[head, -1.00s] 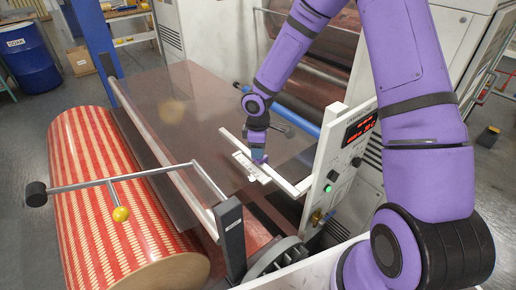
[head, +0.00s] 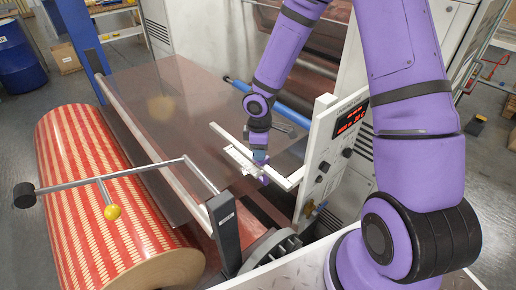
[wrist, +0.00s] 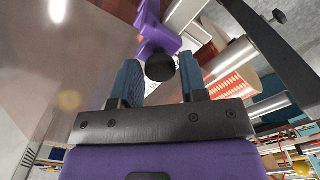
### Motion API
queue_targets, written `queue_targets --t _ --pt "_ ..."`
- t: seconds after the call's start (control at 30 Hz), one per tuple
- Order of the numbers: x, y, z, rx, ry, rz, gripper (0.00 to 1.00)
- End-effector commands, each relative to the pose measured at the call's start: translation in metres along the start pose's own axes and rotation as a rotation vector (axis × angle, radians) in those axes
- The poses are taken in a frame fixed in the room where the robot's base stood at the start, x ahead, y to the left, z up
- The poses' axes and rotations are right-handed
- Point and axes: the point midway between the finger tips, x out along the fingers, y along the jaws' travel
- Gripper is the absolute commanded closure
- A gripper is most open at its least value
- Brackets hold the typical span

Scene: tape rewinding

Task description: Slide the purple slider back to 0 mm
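The purple slider (wrist: 158,35) is at the top of the wrist view, with a black round knob (wrist: 160,66) facing me. My gripper (wrist: 162,72) has its two blue fingers apart, one on each side of the knob, with a visible gap on both sides. In the head view, my gripper (head: 260,157) points down at the white rail and scale (head: 240,160), right of the rail's middle. A small purple part (head: 264,181) shows just below it. The scale marks are too small to read.
A white control panel (head: 335,150) with a red display stands right of the rail. A dark sheet (head: 175,110) spreads left and behind. The red striped roll (head: 95,190) and a bar with a yellow ball (head: 113,212) are at left. A gear (head: 272,248) is below.

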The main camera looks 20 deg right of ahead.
Motion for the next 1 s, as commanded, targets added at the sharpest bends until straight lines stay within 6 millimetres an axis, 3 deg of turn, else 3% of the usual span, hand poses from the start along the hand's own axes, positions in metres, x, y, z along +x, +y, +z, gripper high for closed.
queue_targets --t 0.07,0.47,1.0 --pt "0.000 0.000 0.000 0.000 0.000 0.000 0.43" --pt "-0.008 0.001 0.000 0.001 0.002 0.002 0.43" --pt "-0.096 0.001 0.000 0.003 0.002 0.004 0.43"
